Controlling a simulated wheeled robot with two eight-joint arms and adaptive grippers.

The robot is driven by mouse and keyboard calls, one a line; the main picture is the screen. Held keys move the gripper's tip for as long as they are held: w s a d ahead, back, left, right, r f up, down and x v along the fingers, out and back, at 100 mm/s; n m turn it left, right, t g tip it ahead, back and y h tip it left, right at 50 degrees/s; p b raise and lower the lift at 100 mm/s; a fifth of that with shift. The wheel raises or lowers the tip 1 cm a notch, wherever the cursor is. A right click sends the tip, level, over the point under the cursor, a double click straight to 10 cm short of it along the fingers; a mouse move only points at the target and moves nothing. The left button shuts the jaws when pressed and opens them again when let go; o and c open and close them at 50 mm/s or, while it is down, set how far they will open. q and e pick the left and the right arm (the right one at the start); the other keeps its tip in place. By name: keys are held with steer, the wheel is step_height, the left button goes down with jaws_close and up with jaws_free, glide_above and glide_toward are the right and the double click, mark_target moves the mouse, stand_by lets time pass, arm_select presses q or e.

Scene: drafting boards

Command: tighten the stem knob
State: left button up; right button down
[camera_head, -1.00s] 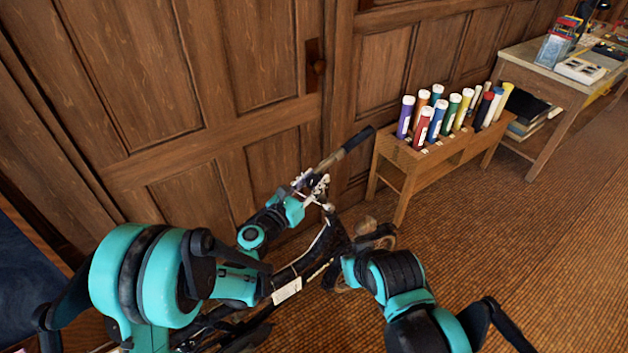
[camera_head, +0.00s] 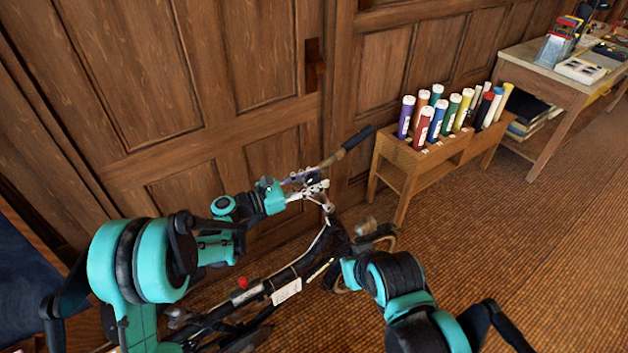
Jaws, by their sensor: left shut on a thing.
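A dark folding bicycle (camera_head: 315,252) stands by the panelled wall, its handlebar (camera_head: 345,150) reaching up to the right. My left gripper (camera_head: 308,187) is at the top of the bicycle's stem (camera_head: 329,212), coming in from the left. Its fingers are shut at the stem knob, which is too small and covered by the fingers to make out clearly.
A wooden rack (camera_head: 400,168) with several coloured tubes stands along the wall, right of the bicycle. Beyond it is a desk (camera_head: 545,68) with equipment. The woven floor (camera_head: 500,240) at right is clear. A red part (camera_head: 243,283) shows on the bicycle's lower frame.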

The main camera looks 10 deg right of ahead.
mark_target(315, 178)
arm_select(q)
steer(key=m+g, duration=0.3)
steer(key=g, duration=0.1)
steer(key=shift+m, duration=0.4)
steer(key=m+g+p, duration=0.1)
steer(key=m+g, duration=0.2)
steer(key=g, duration=0.1)
steer(key=shift+y, duration=0.4)
steer(key=m+g+y+p, duration=0.1)
steer(key=m+g, duration=0.1)
steer(key=m, duration=0.1)
steer(key=m+g+y+p, duration=0.1)
steer(key=m+g+y, duration=0.1)
steer(key=g, duration=0.1)
steer(key=shift+s+m+y+p, duration=0.1)
steer(key=shift+m+y+p, duration=0.2)
steer(key=shift+m, duration=0.1)
steer(key=shift+g, duration=0.3)
steer(key=o, duration=1.2)
steer(key=shift+d, duration=0.1)
step_height(315, 178, up, 10)
steer(key=shift+f, duration=0.1)
